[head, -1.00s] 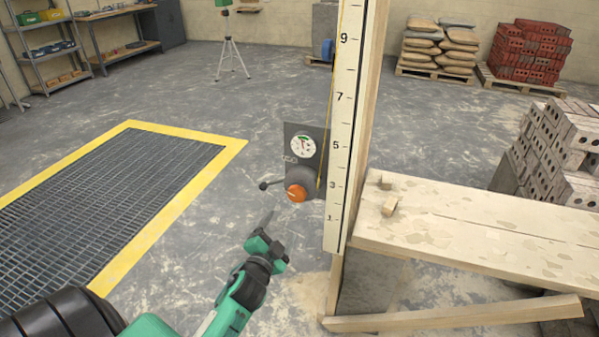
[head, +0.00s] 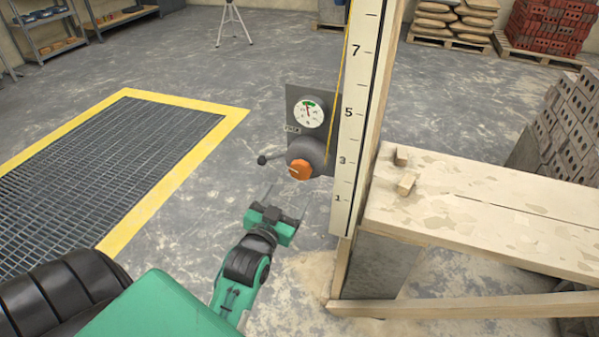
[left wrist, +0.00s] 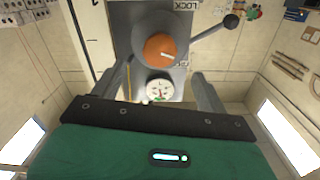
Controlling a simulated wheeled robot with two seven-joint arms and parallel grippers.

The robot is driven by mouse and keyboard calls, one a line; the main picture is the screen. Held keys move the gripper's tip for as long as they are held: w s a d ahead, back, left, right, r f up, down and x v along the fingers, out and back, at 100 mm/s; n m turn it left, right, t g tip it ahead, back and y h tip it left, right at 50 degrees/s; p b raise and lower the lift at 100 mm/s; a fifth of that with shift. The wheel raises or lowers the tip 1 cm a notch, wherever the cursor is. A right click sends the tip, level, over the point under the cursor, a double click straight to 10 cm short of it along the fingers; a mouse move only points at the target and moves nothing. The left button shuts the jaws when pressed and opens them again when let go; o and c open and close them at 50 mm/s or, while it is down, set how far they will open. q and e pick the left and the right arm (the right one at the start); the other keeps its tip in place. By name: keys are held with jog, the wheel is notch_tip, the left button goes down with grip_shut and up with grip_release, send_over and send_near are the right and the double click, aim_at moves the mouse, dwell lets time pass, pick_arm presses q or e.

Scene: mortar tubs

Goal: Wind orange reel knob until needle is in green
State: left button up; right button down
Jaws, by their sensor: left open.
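The orange reel knob (head: 299,169) sits on the front of a grey reel on a grey panel (head: 293,97), fixed beside the numbered white board. A round dial (head: 308,112) with a green sector at its top is above it; its thin needle is too small to read surely. A lever with a black ball (head: 262,160) sticks out to the left of the reel. My left gripper (head: 286,193) is open and empty, just below and left of the knob, not touching it. In the left wrist view the knob (left wrist: 160,47) lies ahead between the fingers. My right gripper is not seen.
The numbered board (head: 350,130) stands right of the reel, with a yellow line along it. A wooden bench (head: 480,215) bearing small wood blocks is to the right. A yellow-edged floor grate (head: 130,250) lies at left. Open floor surrounds my left gripper.

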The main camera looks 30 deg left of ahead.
aim_at(299, 174)
pick_arm(q)
jog(key=x, duration=0.9)
jog(key=shift+a, duration=0.1)
jog(key=shift+w+a, duration=0.1)
jog(key=shift+w, duration=0.5)
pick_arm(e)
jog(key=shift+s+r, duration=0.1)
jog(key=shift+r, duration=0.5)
pick_arm(q)
jog(key=shift+c, duration=0.5)
jog(key=c, duration=0.9)
